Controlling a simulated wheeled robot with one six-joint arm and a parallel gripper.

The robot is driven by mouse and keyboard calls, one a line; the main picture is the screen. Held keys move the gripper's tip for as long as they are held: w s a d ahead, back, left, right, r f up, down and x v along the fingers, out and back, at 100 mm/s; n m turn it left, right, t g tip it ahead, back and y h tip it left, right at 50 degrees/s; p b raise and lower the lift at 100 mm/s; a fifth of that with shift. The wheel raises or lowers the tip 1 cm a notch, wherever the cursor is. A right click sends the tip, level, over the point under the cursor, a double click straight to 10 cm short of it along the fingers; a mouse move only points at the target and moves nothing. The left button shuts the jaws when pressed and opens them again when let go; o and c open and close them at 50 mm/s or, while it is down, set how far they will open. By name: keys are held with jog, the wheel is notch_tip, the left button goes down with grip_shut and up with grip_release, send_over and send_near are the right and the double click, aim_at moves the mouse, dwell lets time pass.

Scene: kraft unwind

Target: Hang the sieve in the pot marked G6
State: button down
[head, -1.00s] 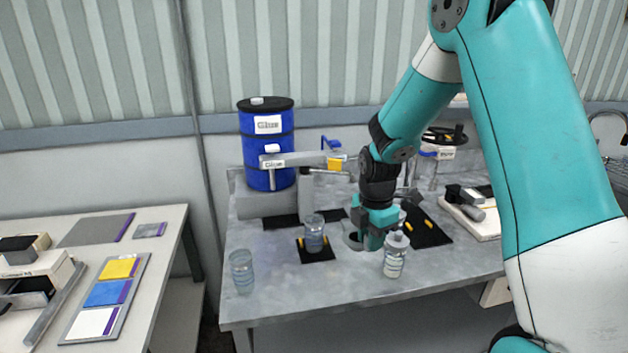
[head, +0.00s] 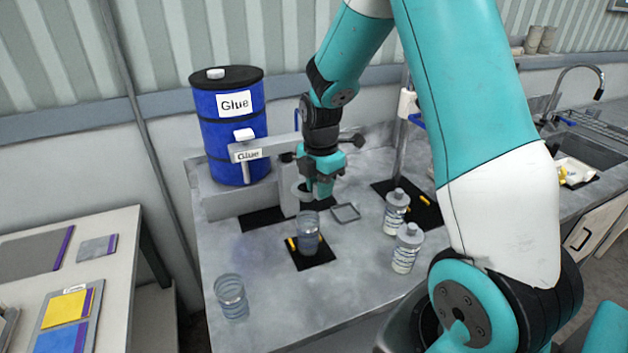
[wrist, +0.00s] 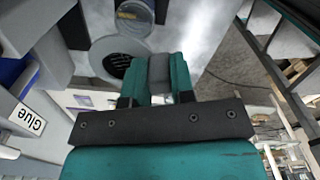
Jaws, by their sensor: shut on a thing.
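My gripper (head: 320,192) is shut on the grey handle of the sieve (wrist: 112,62). The sieve is a round grey disc with a rim, held in the air to the left of the fingers; in the head view it shows as a small pale ring (head: 301,191). A clear glass pot (head: 307,238) stands upright on a black mat (head: 322,259) between yellow pegs, below and nearer than the sieve. It also shows in the wrist view (wrist: 134,18), just beyond the sieve's rim. The sieve is apart from the pot. I cannot read a G6 mark on any pot.
Another clear pot (head: 231,298) stands at the front left. Two white-capped bottles (head: 396,212) (head: 406,250) stand right. A grey square frame (head: 345,213) lies behind the mat. The glue tap arm (head: 262,148) and blue glue drum (head: 231,125) are close behind my gripper.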

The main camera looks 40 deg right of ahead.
notch_tip(320, 180, down, 8)
jog(key=b, duration=0.6)
jog(key=shift+f, duration=0.2)
dwell(0.5)
jog(key=c, duration=0.9)
grip_release()
notch_tip(320, 180, up, 17)
jog(key=shift+r+b, duration=0.2)
jog(key=shift+b, duration=1.05)
jog(key=shift+a, duration=0.1)
